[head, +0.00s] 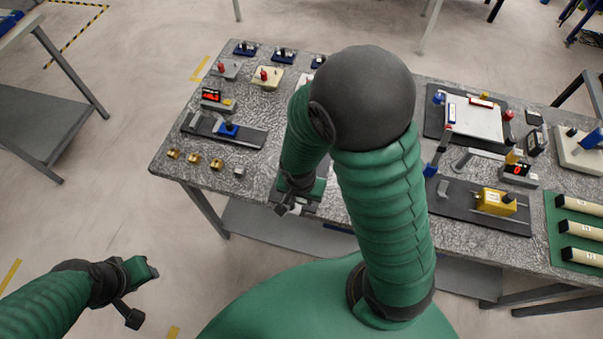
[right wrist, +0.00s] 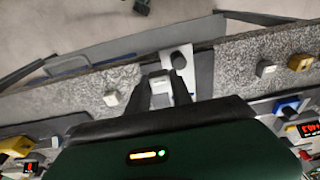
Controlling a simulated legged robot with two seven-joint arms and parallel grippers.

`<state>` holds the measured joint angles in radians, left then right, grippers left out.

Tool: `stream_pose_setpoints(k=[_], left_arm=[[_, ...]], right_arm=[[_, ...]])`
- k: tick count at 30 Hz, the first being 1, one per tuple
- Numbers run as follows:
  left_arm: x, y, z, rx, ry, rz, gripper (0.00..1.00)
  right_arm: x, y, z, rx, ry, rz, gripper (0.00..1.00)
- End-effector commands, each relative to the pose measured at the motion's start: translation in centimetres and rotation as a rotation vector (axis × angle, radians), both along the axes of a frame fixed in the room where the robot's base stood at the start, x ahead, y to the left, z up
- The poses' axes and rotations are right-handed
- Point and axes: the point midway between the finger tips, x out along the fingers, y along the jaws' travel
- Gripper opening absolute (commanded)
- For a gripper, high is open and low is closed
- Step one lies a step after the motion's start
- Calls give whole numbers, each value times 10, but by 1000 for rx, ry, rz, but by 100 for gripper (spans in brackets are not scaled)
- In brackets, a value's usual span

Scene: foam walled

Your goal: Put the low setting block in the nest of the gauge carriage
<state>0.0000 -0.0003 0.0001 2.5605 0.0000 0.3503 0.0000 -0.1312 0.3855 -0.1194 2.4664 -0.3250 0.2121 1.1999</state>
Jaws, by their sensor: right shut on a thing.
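My right gripper (head: 287,206) is low over the near edge of the bench, its forearm hiding much of it. In the right wrist view its fingers (right wrist: 162,97) are shut on a small pale grey block (right wrist: 160,84), which looks like the low setting block. Just beyond the fingertips is a silver plate with a dark knob (right wrist: 181,60) on a dark base (right wrist: 204,75), probably the gauge carriage. Its nest is hidden, and I cannot tell whether the block touches it. My left gripper (head: 143,294) is open and empty over the floor, left of the bench.
Several brass blocks (head: 194,160) and a silver cube (head: 239,171) stand at the left of the bench (head: 165,132). A yellow carriage (head: 495,201) is at the right.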

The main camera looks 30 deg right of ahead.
Motion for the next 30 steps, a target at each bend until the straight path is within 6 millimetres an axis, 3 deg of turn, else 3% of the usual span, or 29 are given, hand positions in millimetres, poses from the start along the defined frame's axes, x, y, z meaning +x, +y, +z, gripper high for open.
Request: stream_pose_setpoints(k=[1, 9, 16, 21, 30], left_arm=[[1, 0, 10, 0, -2, 0, 36], [0, 0, 30, 0, -1, 0, 36], [0, 0, 39, 0, 0, 0, 36], [0, 0, 44, 0, 0, 0, 36], [0, 0, 42, 0, 0, 0, 36]], right_arm=[[8, -7, 5, 1, 1, -5, 0], [64, -40, -1, 1, 0, -4, 0], [94, -59, -6, 2, 0, -3, 0], [94, -59, -38, 0, 3, 3, 0], [95, -59, -44, 0, -1, 1, 0]])
